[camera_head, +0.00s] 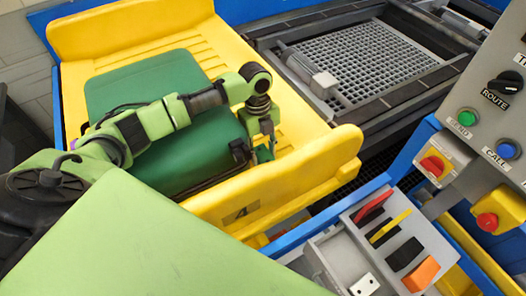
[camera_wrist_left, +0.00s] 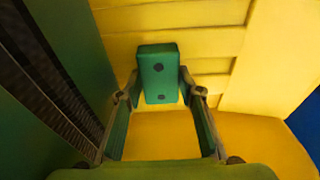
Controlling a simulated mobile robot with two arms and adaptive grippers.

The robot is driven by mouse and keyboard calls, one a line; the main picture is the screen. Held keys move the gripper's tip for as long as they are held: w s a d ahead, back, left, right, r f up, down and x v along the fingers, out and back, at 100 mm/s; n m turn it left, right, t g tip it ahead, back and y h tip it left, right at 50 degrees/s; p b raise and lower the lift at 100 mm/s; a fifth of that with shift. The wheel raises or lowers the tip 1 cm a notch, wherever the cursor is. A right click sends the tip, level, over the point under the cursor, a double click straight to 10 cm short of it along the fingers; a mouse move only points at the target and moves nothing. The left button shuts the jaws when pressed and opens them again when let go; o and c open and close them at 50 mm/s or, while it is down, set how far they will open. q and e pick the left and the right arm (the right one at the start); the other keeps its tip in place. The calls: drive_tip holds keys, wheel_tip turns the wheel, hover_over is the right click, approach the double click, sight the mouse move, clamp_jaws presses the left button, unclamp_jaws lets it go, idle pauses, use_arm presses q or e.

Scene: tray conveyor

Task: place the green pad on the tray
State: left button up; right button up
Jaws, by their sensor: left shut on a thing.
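The yellow tray floor (camera_wrist_left: 268,65) lies right behind and below the pad. I cannot tell whether the pad touches the floor. In the head view the pad is mostly hidden by the gripper. My right gripper is not in view.
A large green suitcase (camera_head: 140,85) lies in the tray, left of the gripper; its zipped side also fills the left of the wrist view (camera_wrist_left: 40,130). A rack (camera_head: 395,225) with red, yellow, black and orange pads stands at the lower right, beside the control panel (camera_head: 495,110).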

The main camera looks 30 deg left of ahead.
sight(260, 150)
use_arm(q)
drive_tip(key=o, duration=0.8)
drive_tip(key=shift+f, duration=0.15)
drive_tip(key=shift+o, duration=0.2)
wheel_tip(260, 150, up, 12)
drive_tip(key=a+b, duration=0.1)
drive_tip(key=b, duration=0.1)
drive_tip(key=shift+w+a, duration=0.25)
drive_tip(key=shift+w, duration=0.2)
